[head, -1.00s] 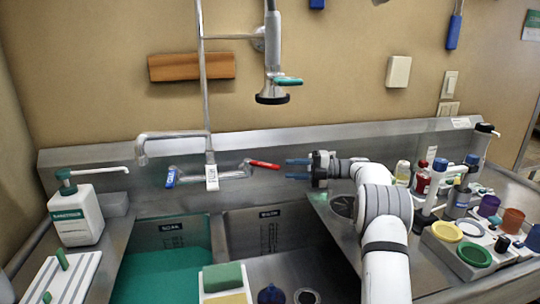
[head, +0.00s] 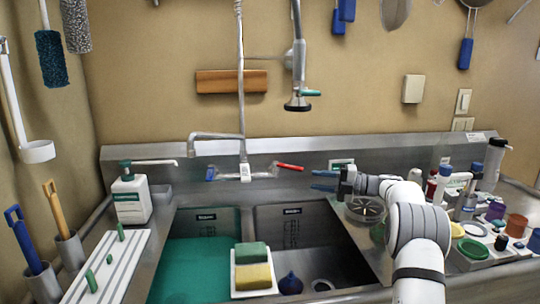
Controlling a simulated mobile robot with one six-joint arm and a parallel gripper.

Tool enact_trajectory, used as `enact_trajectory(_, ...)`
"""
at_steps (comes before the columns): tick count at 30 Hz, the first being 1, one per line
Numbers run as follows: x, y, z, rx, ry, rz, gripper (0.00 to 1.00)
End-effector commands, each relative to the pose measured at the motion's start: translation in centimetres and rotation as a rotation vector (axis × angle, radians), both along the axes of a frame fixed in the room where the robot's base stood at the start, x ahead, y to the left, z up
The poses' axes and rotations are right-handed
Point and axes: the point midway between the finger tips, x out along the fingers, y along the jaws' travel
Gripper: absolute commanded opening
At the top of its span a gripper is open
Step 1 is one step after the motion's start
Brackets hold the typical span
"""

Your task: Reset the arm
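My gripper (head: 324,181) is at the right of the sink in the head view, with its blue fingers pointing left toward the faucet's red handle (head: 289,167). The two fingers show a gap between them, and nothing is seen in it. My arm comes up from the lower right, and its wrist is above the steel counter (head: 372,246) near a round drain-like fitting (head: 365,208). The gripper appears apart from the faucet handle.
The left basin (head: 190,271) holds green liquid. A tray with green and yellow sponges (head: 254,276) sits at the sink divider. A soap bottle (head: 131,198) stands at left. Bottles and cups, including an orange cup (head: 516,226), crowd the right counter. A spray head (head: 298,104) hangs above.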

Motion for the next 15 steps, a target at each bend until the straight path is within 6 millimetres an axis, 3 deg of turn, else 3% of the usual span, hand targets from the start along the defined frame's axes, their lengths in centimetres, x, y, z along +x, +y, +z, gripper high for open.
enact_trajectory(8,2.0,1.2,5.2,0.063,0.034,-0.222,0.33)
enact_trajectory(15,3.2,1.1,11.1,0.163,0.123,-0.522,0.33)
